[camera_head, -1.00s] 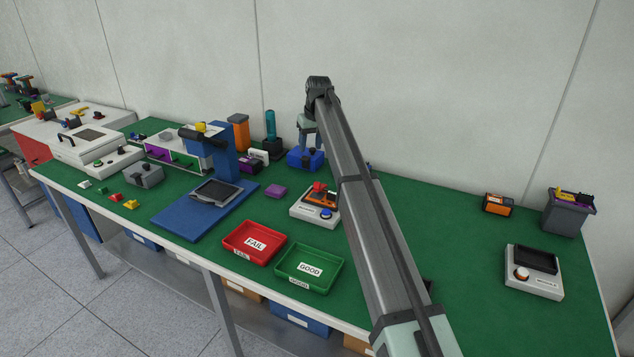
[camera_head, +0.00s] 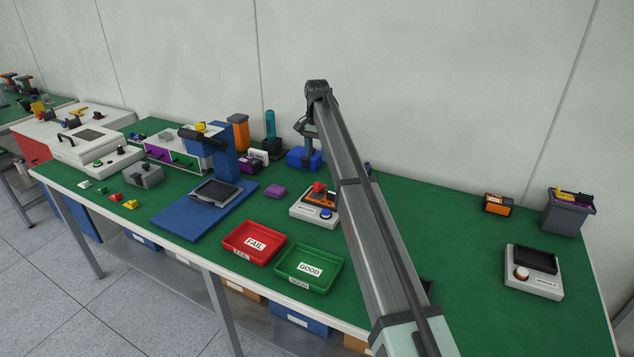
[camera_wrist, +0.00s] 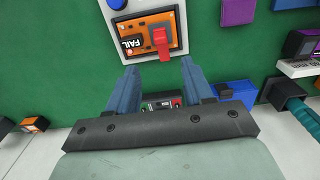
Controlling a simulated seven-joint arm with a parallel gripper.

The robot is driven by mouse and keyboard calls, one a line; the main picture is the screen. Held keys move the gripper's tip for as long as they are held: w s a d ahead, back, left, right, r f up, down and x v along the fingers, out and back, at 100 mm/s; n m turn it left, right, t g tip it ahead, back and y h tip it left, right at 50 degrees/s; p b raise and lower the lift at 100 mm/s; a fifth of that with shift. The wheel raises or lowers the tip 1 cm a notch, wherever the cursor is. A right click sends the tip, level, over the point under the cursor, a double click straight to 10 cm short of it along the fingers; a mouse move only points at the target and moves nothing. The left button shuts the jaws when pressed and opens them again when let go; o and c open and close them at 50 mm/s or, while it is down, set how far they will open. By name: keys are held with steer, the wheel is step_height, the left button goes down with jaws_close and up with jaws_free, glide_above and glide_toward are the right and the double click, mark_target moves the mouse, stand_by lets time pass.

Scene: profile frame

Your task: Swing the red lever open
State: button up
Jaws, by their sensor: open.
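The red lever (camera_head: 319,187) sits on an orange unit in a white fixture (camera_head: 303,211) at mid-bench. In the wrist view the red lever (camera_wrist: 161,42) stands up from the orange panel (camera_wrist: 150,20), beside a dark label reading FAIL. My gripper (camera_head: 304,130) is above the back of the bench, behind the fixture. In the wrist view my gripper (camera_wrist: 159,68) is open and empty. Its two fingers lie on either side of the lever's line, with the lever beyond the tips and apart from them.
A blue button (camera_head: 326,213) is on the fixture's front. The red FAIL tray (camera_head: 241,255) and green GOOD tray (camera_head: 325,282) lie in front. A blue-based stand (camera_head: 295,159) is behind, and a blue press (camera_head: 222,150) stands left. Right of my arm the green bench is mostly clear.

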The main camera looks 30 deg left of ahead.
mark_target(317, 182)
step_height(317, 182, down, 12)
steer(key=shift+r, duration=0.1)
stand_by(0.4)
jaws_close()
stand_by(0.4)
